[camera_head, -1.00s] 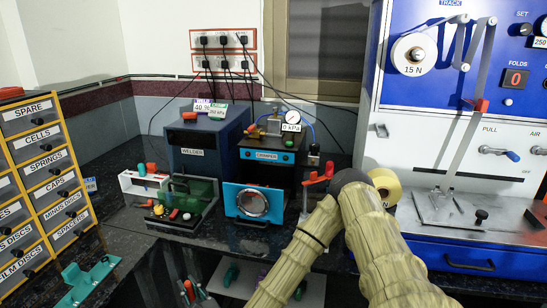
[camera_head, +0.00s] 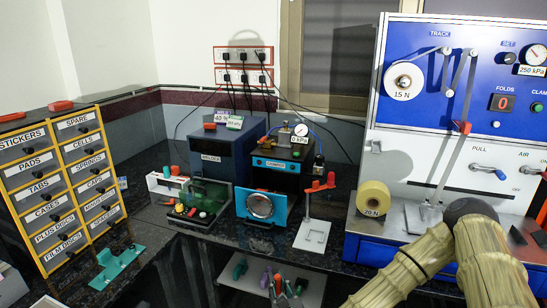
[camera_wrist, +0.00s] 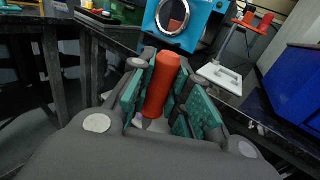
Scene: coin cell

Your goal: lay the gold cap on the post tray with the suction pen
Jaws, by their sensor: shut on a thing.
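My gripper (camera_wrist: 163,100) is shut on an orange-red cylindrical handle, which I take to be the suction pen (camera_wrist: 161,80). The handle lies between the teal finger pads, and its far end points up in the wrist view. The pen's tip is hidden. The head view shows my bent arm at lower right but not my gripper. I cannot make out the gold cap in either view. A green-backed rack (camera_head: 208,197) on the bench carries small coloured pieces, but I cannot tell whether it is the post tray.
A crimper (camera_head: 275,172) with a blue front plate (camera_head: 261,206) stands mid-bench, beside the welder (camera_head: 212,158). A white-based stand (camera_head: 312,236) with red holders is right of it. A labelled drawer cabinet (camera_head: 65,190) is at left. A tape roll (camera_head: 373,198) sits by the blue machine (camera_head: 400,255).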

